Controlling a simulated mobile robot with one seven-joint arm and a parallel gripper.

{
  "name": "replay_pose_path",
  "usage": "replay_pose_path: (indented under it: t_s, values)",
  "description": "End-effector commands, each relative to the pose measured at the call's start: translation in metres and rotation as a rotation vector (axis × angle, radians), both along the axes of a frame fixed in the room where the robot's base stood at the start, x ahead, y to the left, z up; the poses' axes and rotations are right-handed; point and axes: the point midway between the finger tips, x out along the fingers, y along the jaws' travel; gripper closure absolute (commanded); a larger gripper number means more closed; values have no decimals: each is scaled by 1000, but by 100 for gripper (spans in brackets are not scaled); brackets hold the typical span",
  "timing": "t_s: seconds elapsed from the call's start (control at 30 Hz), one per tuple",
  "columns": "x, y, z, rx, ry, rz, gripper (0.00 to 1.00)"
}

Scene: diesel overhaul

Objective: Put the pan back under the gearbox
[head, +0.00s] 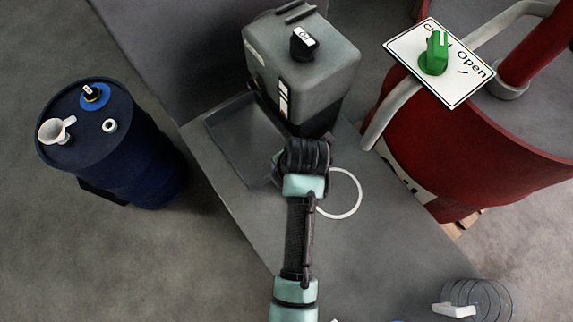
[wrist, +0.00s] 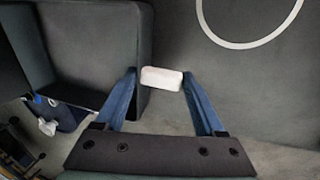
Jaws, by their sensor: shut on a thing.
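The gearbox (head: 300,75) is a grey box with a black knob on top, standing on the grey plinth. The pan (head: 243,138) is a shallow dark grey tray in front of and left of the gearbox. In the wrist view the pan (wrist: 95,45) fills the upper left. My gripper (head: 290,160) is by the pan's right side, partly hidden by my wrist in the head view. In the wrist view its blue fingers are shut on a white block, which looks like the pan's handle (wrist: 161,78). I cannot tell whether any of the pan is beneath the gearbox.
A white ring (head: 340,194) marks the plinth right of my gripper. A blue drum (head: 115,145) with a funnel stands left. A red tank (head: 475,135) with a green valve handle (head: 435,55) stands right. A clear coiled object (head: 480,300) is at the lower right.

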Motion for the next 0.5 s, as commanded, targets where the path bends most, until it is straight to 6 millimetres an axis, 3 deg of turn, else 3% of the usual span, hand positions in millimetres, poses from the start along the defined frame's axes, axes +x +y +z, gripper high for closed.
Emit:
replay_pose_path:
  t_s: [0.03,0.2,0.5]
  values:
    - [12,-2,2,1,-6,-2,100]
    - [29,-5,1,1,-4,-1,100]
    - [30,-5,-30,1,-1,0,100]
